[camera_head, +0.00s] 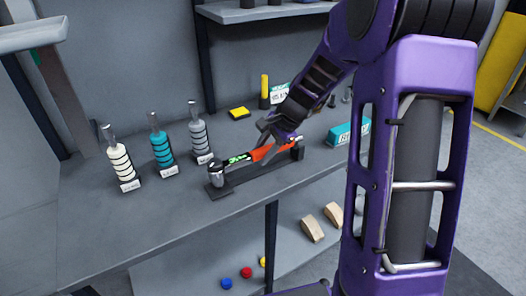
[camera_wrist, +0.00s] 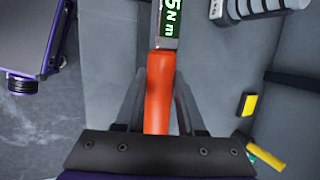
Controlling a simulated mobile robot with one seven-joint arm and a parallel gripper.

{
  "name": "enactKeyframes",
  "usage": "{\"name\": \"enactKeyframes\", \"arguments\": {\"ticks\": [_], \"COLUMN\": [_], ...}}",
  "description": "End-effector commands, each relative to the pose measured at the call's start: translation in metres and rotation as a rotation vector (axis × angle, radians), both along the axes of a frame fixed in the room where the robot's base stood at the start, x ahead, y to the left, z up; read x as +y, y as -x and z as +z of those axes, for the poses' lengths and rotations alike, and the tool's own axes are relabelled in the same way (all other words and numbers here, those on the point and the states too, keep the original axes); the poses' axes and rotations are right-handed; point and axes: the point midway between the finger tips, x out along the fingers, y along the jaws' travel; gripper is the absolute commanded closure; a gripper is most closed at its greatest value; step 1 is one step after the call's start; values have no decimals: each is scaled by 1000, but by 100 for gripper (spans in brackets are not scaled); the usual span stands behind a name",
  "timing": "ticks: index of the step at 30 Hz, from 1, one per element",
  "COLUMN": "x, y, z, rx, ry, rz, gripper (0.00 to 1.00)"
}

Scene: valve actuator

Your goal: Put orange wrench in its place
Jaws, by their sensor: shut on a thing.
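The orange wrench (camera_head: 270,151) has an orange handle and a green-lettered label section. In the head view it lies level along a dark stand (camera_head: 250,183), its label end near the stand's silver-topped post (camera_head: 216,173) and its handle end near the right upright. I cannot tell whether it rests on the stand or is just above it. My gripper (camera_head: 268,136) comes down from above and is shut on the orange handle. The wrist view shows the handle (camera_wrist: 160,90) between the fingers of my gripper (camera_wrist: 161,100), with part of the label at the top edge.
White (camera_head: 118,160), teal (camera_head: 161,150) and grey (camera_head: 199,135) ringed tools stand on the bench (camera_head: 150,220) to the left. A yellow block (camera_head: 239,113) lies behind the stand. A teal box (camera_head: 345,133) is to the right. The bench front is clear.

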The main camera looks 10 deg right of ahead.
Motion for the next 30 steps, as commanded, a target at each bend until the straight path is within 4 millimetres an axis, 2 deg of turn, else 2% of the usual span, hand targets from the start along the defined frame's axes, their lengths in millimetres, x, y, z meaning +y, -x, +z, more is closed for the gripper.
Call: {"name": "enactKeyframes", "arguments": {"ticks": [17,30], "x": [0,0], "y": [-1,0], "z": [1,-9], "rx": [-2,-1], "ry": [-1,-1], "rz": [-1,-1], "gripper": [100,100]}}
